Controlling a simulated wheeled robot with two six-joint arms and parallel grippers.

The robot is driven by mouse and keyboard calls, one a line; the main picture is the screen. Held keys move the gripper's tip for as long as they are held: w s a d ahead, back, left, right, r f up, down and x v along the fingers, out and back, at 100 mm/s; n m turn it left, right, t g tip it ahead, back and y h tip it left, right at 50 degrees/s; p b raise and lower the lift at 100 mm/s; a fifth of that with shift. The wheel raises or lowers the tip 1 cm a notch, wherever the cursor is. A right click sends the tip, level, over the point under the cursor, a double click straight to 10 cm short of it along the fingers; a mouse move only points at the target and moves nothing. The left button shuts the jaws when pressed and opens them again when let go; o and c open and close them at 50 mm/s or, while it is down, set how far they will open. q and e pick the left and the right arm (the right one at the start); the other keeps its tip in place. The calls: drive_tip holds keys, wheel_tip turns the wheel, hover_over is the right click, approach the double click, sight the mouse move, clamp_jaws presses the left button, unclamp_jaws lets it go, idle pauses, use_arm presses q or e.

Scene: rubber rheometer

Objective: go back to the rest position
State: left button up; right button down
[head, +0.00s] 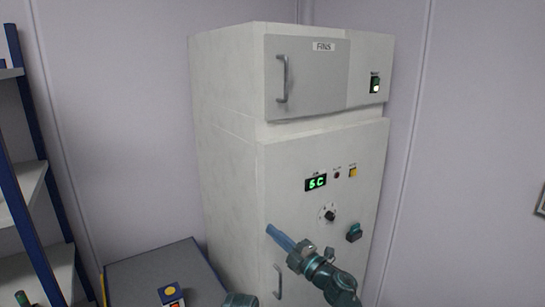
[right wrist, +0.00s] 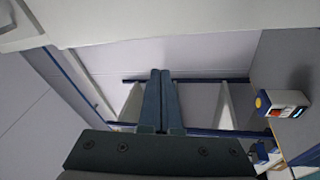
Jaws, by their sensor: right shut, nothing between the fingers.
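My right gripper (head: 270,230) is in front of the lower door of a tall off-white cabinet (head: 230,150). Its blue fingers are together with nothing between them, and they point up and to the left. The shut fingers also show in the right wrist view (right wrist: 161,100). The cabinet's upper door (head: 310,80) is closed and has a grey handle. A lit green display (head: 316,182), a dial knob (head: 329,215) and a lit switch (head: 376,85) are on its front. I cannot tell whether the gripper touches the cabinet.
A blue-framed shelf rack (head: 30,190) stands at the left. A dark grey box-shaped unit (head: 140,268) with a yellow-topped button box (head: 171,294) is between the rack and the cabinet. A lower handle (head: 278,282) is close to my right arm.

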drive_tip(key=w+d+f+m+t+h, duration=0.4)
drive_tip(key=d+m+h, duration=0.4)
drive_tip(key=m+h, duration=0.45)
drive_tip(key=s+d+f+m+g+h, duration=0.1)
drive_tip(key=s+f+m+g+h, duration=0.15)
drive_tip(key=f, duration=0.25)
drive_tip(key=s+d+f+m+g+h, duration=0.1)
drive_tip(key=d+f+m+g, duration=0.1)
drive_tip(key=f+m+g, duration=0.3)
use_arm(q)
drive_tip(key=shift+s+a+n+y, duration=0.5)
drive_tip(key=shift+s+a+y, duration=0.2)
drive_tip(key=shift+y, duration=0.4)
use_arm(e)
drive_tip(key=s+a+f+g, duration=0.2)
drive_tip(key=s+f+g, duration=0.3)
drive_tip(key=s, duration=0.7)
drive_tip(key=s+a+f+g, duration=0.3)
drive_tip(key=s+f+g, duration=0.3)
drive_tip(key=s, duration=0.5)
drive_tip(key=shift+s+a+f+m, duration=0.3)
drive_tip(key=shift+s+a+f, duration=0.1)
drive_tip(key=shift+f, duration=0.45)
drive_tip(key=shift+g, duration=0.25)
